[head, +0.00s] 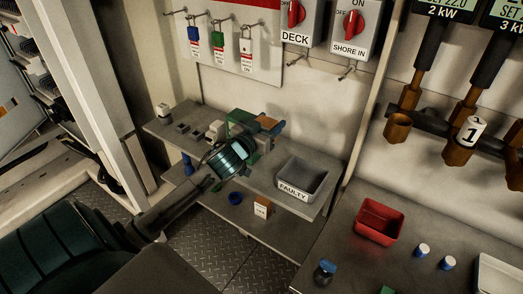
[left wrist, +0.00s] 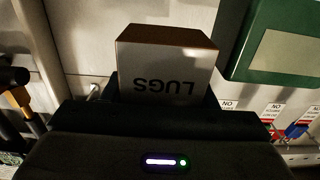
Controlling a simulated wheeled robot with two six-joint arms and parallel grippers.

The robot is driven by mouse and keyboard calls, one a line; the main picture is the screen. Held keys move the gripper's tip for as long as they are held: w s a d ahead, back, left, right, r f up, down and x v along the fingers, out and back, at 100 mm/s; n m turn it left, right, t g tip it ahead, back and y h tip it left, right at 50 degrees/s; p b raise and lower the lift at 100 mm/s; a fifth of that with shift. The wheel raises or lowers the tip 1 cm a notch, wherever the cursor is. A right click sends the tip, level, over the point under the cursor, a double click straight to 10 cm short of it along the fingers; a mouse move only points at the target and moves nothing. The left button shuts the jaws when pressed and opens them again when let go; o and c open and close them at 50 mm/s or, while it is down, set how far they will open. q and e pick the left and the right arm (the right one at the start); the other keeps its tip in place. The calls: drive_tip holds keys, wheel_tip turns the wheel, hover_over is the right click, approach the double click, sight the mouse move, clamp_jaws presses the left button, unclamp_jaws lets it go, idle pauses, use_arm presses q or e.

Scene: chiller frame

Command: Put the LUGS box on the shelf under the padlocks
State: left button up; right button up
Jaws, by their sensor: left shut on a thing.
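My left gripper (head: 262,138) is over the grey shelf (head: 235,179) under the padlocks. It is shut on the LUGS box (left wrist: 168,82), which fills the middle of the left wrist view with its lettering upside down. In the head view its brown side (head: 268,122) shows just past the gripper. I cannot tell whether the box touches the shelf. The blue padlock (head: 193,37), green padlock (head: 219,40) and white padlock (head: 246,46) hang on the board above. My right gripper is not in view.
A green item (head: 238,121) is close beside the gripper. A grey FAULTY bin (head: 302,180) stands at the shelf's right end. A lower shelf holds a small brown labelled box (head: 262,206) and a blue ring (head: 235,198). A red tray (head: 379,221) stands on the right bench.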

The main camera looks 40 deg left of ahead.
use_arm(q)
wheel_tip(320, 180, down, 13)
drive_tip(key=shift+w+f, duration=0.1)
drive_tip(key=shift+f, duration=0.1)
idle(0.3)
drive_tip(key=shift+f+b, duration=0.2)
drive_tip(key=shift+b, duration=0.2)
drive_tip(key=o, duration=0.8)
drive_tip(key=shift+r, duration=0.15)
